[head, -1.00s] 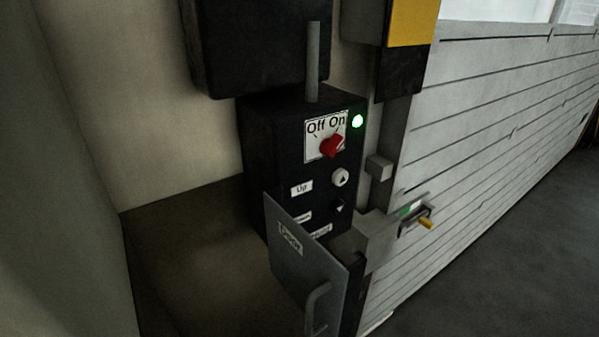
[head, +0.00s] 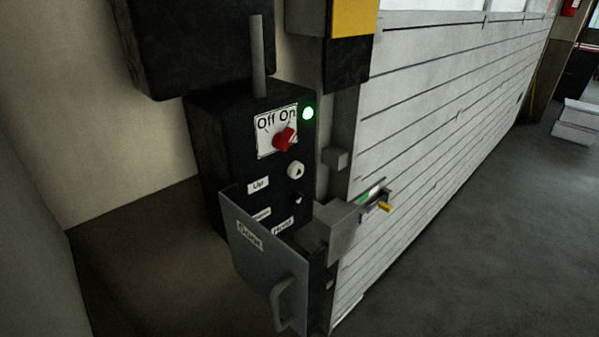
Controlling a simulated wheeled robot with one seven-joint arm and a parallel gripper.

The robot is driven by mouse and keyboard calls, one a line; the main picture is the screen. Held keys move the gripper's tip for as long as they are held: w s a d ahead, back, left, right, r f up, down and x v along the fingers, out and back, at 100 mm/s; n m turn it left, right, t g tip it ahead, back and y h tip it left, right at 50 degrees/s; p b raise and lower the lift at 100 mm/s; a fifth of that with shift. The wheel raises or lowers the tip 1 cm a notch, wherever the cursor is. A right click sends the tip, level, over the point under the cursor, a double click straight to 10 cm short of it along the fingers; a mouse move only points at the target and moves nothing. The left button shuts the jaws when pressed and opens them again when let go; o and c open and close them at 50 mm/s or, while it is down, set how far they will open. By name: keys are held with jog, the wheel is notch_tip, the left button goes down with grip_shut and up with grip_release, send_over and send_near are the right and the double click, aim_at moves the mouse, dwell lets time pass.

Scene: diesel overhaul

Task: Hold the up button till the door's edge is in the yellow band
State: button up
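The white up button (head: 296,170) with a black arrow sits on the black control box (head: 210,140), right of the "Up" label. Above it the red switch (head: 284,138) is turned toward "On", and a green lamp (head: 308,113) glows. A black down button (head: 296,200) is below. The slatted grey door (head: 440,130) is at the right, its lower edge near the floor. A yellow panel (head: 353,17) is at the top of the door's side post; I cannot tell whether it is the yellow band. My gripper is not in view.
A grey hinged cover (head: 262,262) with a handle stands open in front of the box's lower part. A latch with a yellow knob (head: 385,207) sticks out at the door's left side. Open floor (head: 480,240) lies at the right. White steps or boxes (head: 576,122) stand far right.

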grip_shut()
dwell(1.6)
